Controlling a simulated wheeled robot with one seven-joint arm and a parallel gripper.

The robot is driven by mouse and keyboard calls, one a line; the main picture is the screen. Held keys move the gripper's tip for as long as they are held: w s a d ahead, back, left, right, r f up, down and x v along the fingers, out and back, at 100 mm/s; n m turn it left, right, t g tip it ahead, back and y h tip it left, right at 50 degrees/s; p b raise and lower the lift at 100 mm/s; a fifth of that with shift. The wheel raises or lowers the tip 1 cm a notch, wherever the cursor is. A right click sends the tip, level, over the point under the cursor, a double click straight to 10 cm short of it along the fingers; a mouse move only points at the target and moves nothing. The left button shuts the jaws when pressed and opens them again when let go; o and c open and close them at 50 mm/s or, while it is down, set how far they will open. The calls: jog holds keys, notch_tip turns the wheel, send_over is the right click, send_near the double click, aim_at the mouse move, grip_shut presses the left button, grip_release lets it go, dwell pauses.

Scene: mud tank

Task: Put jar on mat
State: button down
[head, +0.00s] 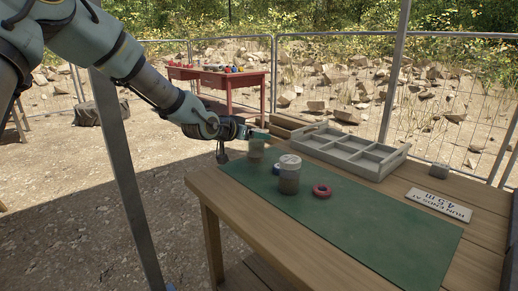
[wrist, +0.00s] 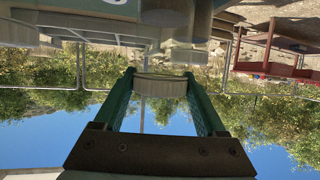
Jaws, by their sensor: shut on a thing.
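My gripper (head: 256,135) is shut on a jar (head: 256,149) over the far left end of the green mat (head: 370,232). In the wrist view the pale round lid of the jar (wrist: 160,86) sits between the green fingers of my gripper (wrist: 160,78). The jar looks upright; I cannot tell whether its base touches the mat. The fingers partly hide the top of the held jar in the head view.
The mat's near right part is clear.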

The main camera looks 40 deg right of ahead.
aim_at(249, 144)
jog(key=shift+f, duration=1.7)
jog(key=shift+f, duration=0.1)
grip_release()
jog(key=shift+f, duration=0.1)
jog(key=shift+a+r, duration=0.3)
jog(key=v, duration=1.1)
jog(key=shift+a, duration=0.25)
